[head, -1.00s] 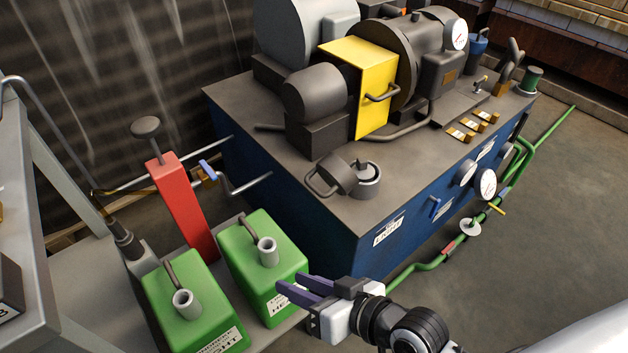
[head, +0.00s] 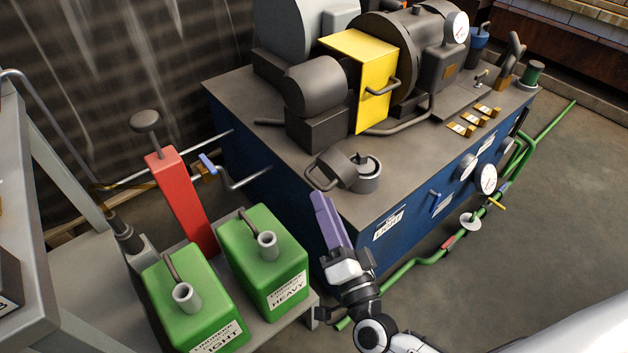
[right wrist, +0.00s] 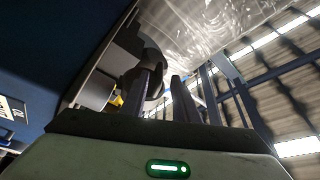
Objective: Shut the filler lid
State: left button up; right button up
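The filler lid (head: 337,166) is a dark round cap with a loop handle on its left side. It stands tipped open beside the short grey filler neck (head: 367,182) at the near corner of the blue machine's top. My right gripper (head: 320,198) is just below the lid's handle, in front of the machine's near edge, its purple fingers pointing up toward it. In the right wrist view, its two fingers (right wrist: 163,92) stand apart with a gap between them. A dark rounded shape lies beyond the fingertips there, probably the lid or handle. My left gripper is not in view.
The blue machine (head: 300,190) carries a yellow guard (head: 375,95) and a dark motor behind the filler. Two green cans (head: 262,262) with spouts and a red pump post (head: 178,195) stand left of my right arm. Green pipe (head: 425,258) runs along the machine's front.

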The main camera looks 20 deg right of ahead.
aim_at(314, 180)
jog(key=x, duration=0.6)
jog(key=shift+w+r+b, duration=0.1)
jog(key=shift+w+b, duration=0.2)
jog(key=shift+w, duration=0.05)
grip_shut()
